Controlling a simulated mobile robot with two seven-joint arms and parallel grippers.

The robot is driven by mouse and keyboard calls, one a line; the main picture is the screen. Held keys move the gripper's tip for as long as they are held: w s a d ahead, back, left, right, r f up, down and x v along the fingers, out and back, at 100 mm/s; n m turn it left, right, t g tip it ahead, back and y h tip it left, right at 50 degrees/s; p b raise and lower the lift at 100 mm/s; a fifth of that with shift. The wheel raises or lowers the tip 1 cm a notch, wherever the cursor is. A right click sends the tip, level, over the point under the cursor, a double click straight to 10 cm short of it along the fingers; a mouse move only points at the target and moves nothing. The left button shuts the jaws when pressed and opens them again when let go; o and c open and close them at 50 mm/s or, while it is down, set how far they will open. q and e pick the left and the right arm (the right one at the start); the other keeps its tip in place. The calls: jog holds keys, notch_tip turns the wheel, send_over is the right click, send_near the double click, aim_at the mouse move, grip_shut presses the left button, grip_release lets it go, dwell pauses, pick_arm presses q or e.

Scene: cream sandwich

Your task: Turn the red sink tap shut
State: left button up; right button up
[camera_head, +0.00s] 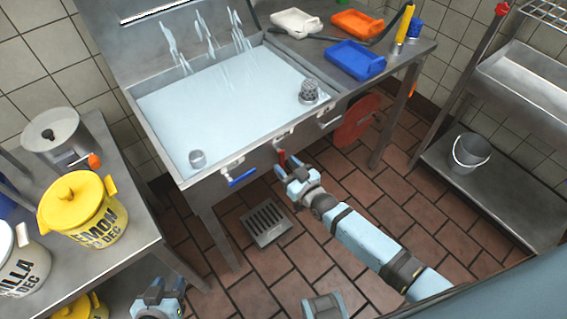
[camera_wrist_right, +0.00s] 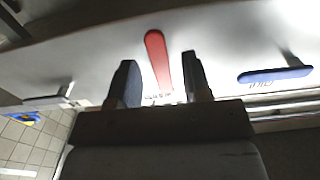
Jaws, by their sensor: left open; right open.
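The red sink tap handle (camera_head: 282,158) is on the front of the steel sink (camera_head: 258,163), right of a blue-handled tap (camera_head: 241,178). In the right wrist view the red handle (camera_wrist_right: 157,58) stands out between my two fingers, slightly tilted, and the blue handle (camera_wrist_right: 275,76) lies to the right, roughly level. My right gripper (camera_head: 289,172) is open at the sink front, close to the red handle; whether it touches cannot be told. My left gripper (camera_head: 160,290) is open and empty, low at the bottom left near the counter.
The sink is full of pale water, with streams falling at the back. Blue (camera_head: 354,60) and orange (camera_head: 357,23) trays lie on the right drainboard. A yellow lemon bucket (camera_head: 84,208) stands on the left counter. A floor drain (camera_head: 266,222) lies below the sink.

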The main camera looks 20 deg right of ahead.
jog(key=shift+w+a, duration=0.25)
jog(key=shift+w, duration=0.45)
pick_arm(q)
jog(key=shift+d, duration=0.1)
pick_arm(e)
grip_shut()
pick_arm(q)
jog(key=shift+d, duration=0.2)
